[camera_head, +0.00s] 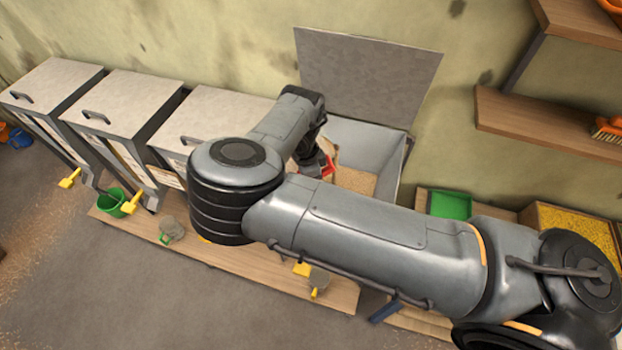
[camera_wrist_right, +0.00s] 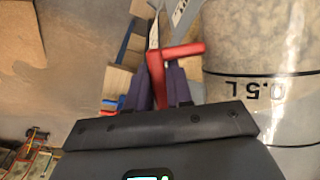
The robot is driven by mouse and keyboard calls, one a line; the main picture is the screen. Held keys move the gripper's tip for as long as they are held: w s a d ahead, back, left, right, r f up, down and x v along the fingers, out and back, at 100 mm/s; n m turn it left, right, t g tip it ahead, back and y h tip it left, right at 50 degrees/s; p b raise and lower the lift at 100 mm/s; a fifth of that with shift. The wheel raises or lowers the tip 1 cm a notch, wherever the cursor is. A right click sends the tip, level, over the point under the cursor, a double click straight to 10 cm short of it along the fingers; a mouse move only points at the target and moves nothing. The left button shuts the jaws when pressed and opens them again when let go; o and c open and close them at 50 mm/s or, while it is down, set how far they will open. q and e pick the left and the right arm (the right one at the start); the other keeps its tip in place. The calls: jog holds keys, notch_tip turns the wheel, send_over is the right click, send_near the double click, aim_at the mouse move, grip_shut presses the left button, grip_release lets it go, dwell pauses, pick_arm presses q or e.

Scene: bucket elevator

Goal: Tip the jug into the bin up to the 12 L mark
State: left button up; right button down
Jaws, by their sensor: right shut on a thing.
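The bin (camera_head: 395,158) stands open, its grey lid (camera_head: 365,75) raised against the wall, with tan grain inside. My right gripper (camera_head: 322,160) is over the bin's left part, shut on the red handle of the jug. In the right wrist view the gripper (camera_wrist_right: 160,88) has its dark fingers around the handle (camera_wrist_right: 182,52). The clear jug (camera_wrist_right: 235,75) carries a black 0.5 L mark and holds pale grainy material. In the head view the jug is mostly hidden by my arm, and I cannot tell its tilt. The 12 L mark is not visible. My left gripper is not in view.
Several closed grey-lidded bins (camera_head: 130,98) line the wall at left. A green bucket (camera_head: 110,203) and a small grey pot (camera_head: 171,230) sit in front. A green tray (camera_head: 450,205) and a box of yellow grain (camera_head: 575,222) stand right. A wooden shelf (camera_head: 540,125) juts out above.

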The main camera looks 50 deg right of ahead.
jog(key=shift+d+t+y+b, duration=0.15)
jog(key=shift+t+y+b, duration=0.15)
jog(key=shift+b, duration=0.4)
